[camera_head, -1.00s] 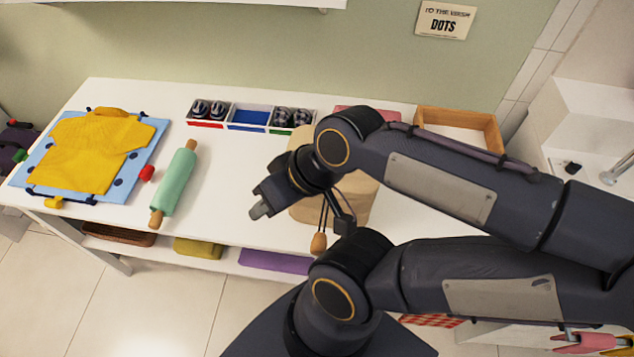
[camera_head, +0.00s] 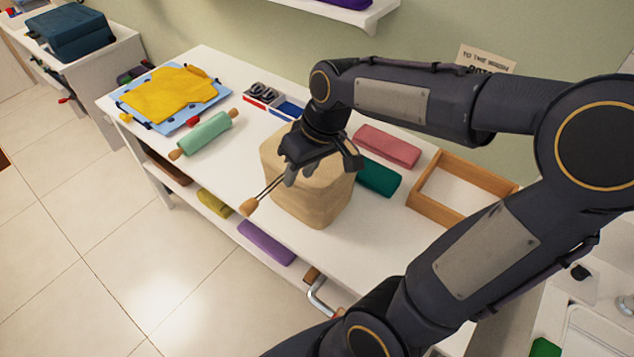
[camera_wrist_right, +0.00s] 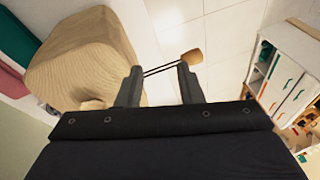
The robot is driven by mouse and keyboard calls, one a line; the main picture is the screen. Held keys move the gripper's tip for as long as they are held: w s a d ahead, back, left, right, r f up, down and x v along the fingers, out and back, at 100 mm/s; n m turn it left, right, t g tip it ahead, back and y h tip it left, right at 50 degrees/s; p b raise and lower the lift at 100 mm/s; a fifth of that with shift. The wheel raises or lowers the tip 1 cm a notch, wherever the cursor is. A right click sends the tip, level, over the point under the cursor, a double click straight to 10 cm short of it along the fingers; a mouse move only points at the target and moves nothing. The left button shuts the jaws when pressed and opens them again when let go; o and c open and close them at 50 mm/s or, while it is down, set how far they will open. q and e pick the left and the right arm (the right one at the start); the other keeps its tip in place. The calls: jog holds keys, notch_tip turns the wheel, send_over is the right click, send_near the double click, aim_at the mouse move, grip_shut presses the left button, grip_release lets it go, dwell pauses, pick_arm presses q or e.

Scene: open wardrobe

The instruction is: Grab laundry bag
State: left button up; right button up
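The laundry bag (camera_head: 310,200) is a beige cloth bag standing upright on the white table, with a dark cord and a wooden toggle (camera_head: 249,207) hanging out to its left. My right gripper (camera_head: 318,170) is over the bag's top and front in the head view. In the right wrist view the gripper (camera_wrist_right: 159,88) has its fingers apart; the cord (camera_wrist_right: 162,68) runs across the gap between them, with the bag (camera_wrist_right: 85,60) at the left and the toggle (camera_wrist_right: 192,57) at the right. The fingers are not closed on the cord. My left gripper is not in view.
On the white table are a green rolling pin (camera_head: 205,135), a folded yellow garment (camera_head: 172,93), a pink roll (camera_head: 387,146), a dark green roll (camera_head: 376,177) and a wooden tray (camera_head: 420,198). A purple roll (camera_head: 266,243) lies on the lower shelf. The floor at left is clear.

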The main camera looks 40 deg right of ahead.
aim_at(283, 169)
jog(key=w+f+g+h, duration=0.1)
jog(key=w+f, duration=0.1)
jog(key=w, duration=0.1)
jog(key=w+d+f+n, duration=0.1)
jog(key=w+f, duration=0.2)
jog(key=w, duration=0.1)
jog(key=w+d+f+n+g+h, duration=0.1)
jog(key=w+f, duration=0.1)
jog(key=w, duration=0.2)
jog(key=shift+f+g+h+b, duration=0.3)
jog(key=shift+f+b, duration=0.05)
jog(key=shift+f, duration=0.3)
notch_tip(283, 169, down, 7)
jog(key=p, duration=0.1)
jog(key=shift+s+d+f+p, duration=0.2)
jog(key=shift+s+d+p, duration=0.1)
jog(key=shift+p, duration=0.1)
grip_shut()
jog(key=shift+w+r, duration=0.1)
